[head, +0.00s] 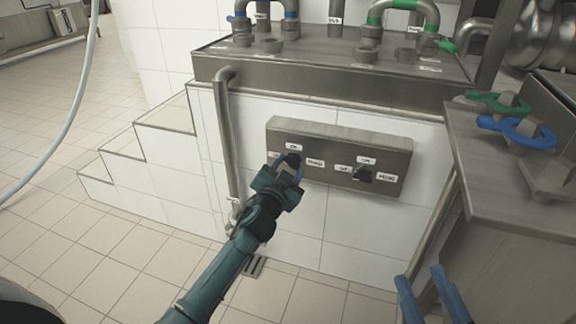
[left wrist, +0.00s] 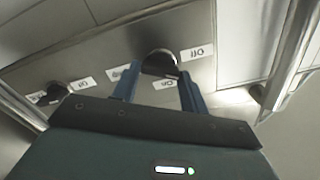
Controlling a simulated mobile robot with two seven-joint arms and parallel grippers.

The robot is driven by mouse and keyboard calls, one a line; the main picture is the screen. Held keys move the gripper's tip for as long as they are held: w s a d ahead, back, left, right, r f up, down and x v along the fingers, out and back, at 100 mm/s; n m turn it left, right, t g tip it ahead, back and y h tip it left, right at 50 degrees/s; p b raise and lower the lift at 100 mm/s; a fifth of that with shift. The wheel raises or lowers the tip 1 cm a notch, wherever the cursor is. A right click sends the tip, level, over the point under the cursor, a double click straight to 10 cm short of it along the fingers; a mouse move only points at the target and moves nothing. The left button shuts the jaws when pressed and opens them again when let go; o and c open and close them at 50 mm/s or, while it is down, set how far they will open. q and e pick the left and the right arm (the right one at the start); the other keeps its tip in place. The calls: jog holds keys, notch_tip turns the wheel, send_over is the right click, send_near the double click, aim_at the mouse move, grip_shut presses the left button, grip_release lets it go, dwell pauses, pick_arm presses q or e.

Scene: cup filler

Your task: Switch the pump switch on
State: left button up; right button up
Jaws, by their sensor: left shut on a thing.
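The switch panel (head: 341,157) is a grey metal box on the white tiled wall, with two dark knobs. The left knob, the pump switch (head: 293,159), has On above it, Off to its left and a blurred name label to its right. My left gripper (head: 287,170) is shut on this knob, a finger on either side. The left wrist view shows the knob (left wrist: 159,62) between the blue fingertips, with the labels upside down. Which way it points is hard to tell. My right gripper (head: 420,273) is open and empty at the bottom right.
The second knob (head: 362,174) sits to the right on the panel. A metal counter with pipes (head: 330,57) is above. A vertical pipe (head: 226,140) stands left of the panel. A metal cabinet (head: 510,175) with green and blue handles is at the right.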

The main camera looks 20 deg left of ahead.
pick_arm(q)
jog(key=shift+m, duration=0.5)
jog(key=m, duration=0.2)
jog(key=shift+m+p, duration=0.3)
jog(key=shift+m, duration=0.1)
jog(key=m, duration=0.3)
jog(key=shift+m, duration=0.3)
jog(key=m, duration=0.4)
jog(key=shift+f+m+p, duration=0.1)
jog(key=shift+m+p, duration=0.2)
jog(key=shift+p, duration=0.1)
pick_arm(e)
jog(key=shift+d+f+h, duration=0.15)
jog(key=shift+h, duration=0.25)
pick_arm(q)
jog(key=o, duration=1)
pick_arm(e)
jog(key=shift+s, duration=0.15)
